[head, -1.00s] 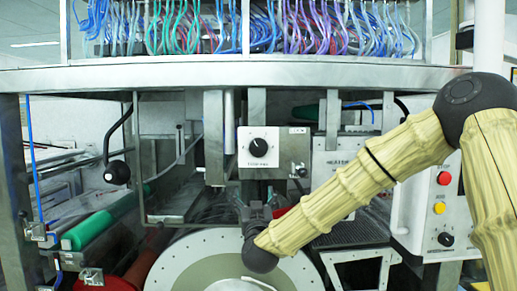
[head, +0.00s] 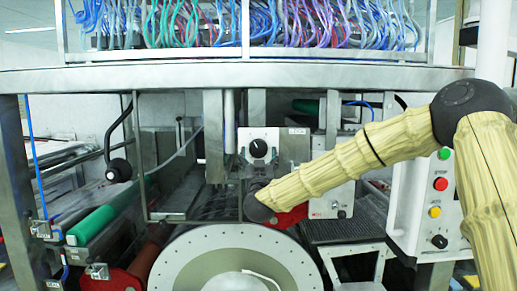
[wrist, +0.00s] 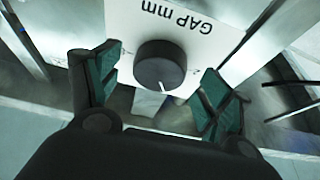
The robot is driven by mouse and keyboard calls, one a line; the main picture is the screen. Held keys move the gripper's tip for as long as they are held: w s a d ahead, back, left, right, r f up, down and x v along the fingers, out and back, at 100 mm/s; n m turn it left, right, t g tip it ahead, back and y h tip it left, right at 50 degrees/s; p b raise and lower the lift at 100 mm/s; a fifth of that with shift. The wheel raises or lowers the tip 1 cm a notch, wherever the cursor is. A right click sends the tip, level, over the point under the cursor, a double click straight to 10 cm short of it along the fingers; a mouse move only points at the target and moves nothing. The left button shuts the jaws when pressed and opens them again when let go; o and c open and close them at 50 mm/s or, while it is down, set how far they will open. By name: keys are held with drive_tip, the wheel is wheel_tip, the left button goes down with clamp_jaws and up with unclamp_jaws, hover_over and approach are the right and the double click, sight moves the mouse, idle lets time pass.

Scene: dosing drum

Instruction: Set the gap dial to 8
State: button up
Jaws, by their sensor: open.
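The gap dial (head: 258,148) is a round black knob on a white plate, under the steel beam in the head view. In the wrist view the dial (wrist: 160,66) shows a white pointer line on its lower edge, and its plate (wrist: 195,22) reads "GAP mm" upside down. No scale numbers are readable. My gripper (wrist: 160,76) is open, with one green-padded finger to each side of the dial. I cannot tell whether either finger touches it. In the head view the gripper lies just below the dial, and my wrist partly hides it.
A large pale drum (head: 190,250) sits below the dial. A control box (head: 440,210) with green, red and yellow buttons stands at the right. A steel beam (head: 250,77) with bundled wires above it runs over the dial. A green roller (head: 92,225) lies at the left.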

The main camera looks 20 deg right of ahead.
drive_tip(key=shift+x, duration=0.75)
drive_tip(key=c, duration=1)
